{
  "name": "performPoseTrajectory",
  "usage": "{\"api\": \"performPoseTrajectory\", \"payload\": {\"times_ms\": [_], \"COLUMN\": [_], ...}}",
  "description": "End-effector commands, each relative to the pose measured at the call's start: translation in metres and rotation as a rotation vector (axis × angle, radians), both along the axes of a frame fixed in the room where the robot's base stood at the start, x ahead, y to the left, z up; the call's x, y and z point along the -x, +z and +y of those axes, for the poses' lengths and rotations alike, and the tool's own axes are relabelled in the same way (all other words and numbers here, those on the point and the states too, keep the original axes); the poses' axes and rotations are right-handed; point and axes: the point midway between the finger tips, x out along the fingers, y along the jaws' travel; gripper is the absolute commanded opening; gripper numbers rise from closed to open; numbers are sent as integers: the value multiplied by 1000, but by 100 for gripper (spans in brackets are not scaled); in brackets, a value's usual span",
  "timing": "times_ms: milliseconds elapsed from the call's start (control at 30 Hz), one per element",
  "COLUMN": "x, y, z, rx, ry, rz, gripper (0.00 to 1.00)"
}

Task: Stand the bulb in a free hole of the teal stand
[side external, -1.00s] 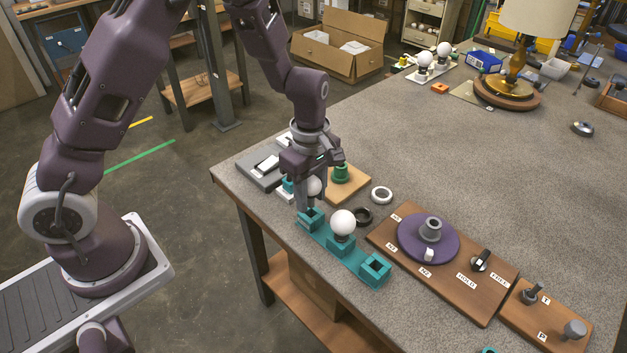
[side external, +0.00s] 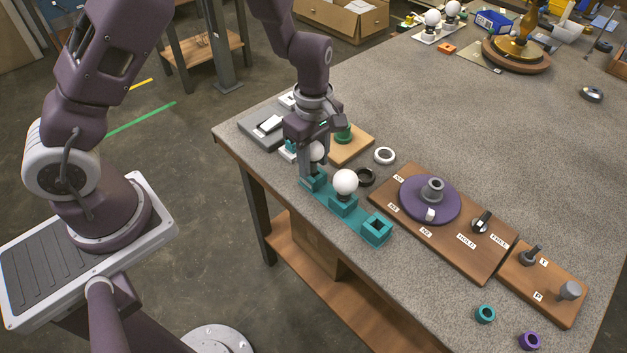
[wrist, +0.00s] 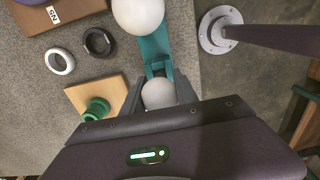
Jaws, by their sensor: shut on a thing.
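The teal stand (side external: 331,205) lies along the table's near edge with three square holders. A white bulb (side external: 345,183) stands upright in its middle holder. The right holder (side external: 377,229) is empty. My gripper (side external: 313,170) is shut on another white bulb (side external: 317,151) and points down at the left holder (side external: 313,182). The held bulb's base is hidden by the fingers, so I cannot tell how deep it sits in the hole. In the wrist view the held bulb (wrist: 159,93) shows between the fingers, in line with the stand (wrist: 155,50).
A wooden block with a green part (side external: 343,134), a black ring (side external: 365,177) and a white ring (side external: 384,156) lie close by. A brown board with a purple disc (side external: 429,199) is to the right.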

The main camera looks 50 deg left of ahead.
Motion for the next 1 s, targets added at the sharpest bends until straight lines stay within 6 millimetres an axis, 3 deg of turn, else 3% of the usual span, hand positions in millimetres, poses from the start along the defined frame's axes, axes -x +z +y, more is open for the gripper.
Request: {"api": "performPoseTrajectory", "payload": {"times_ms": [333,367,500,800,1000], "x": [0,0,0,0,-1], "y": [-10,-10,-10,-7,32], "z": [0,0,0,0,-1], "rx": [0,0,0,0,0], "ry": [0,0,0,-1,-2], "rz": [1,1,1,-1,-5], "gripper": [6,37,61,61,61]}}
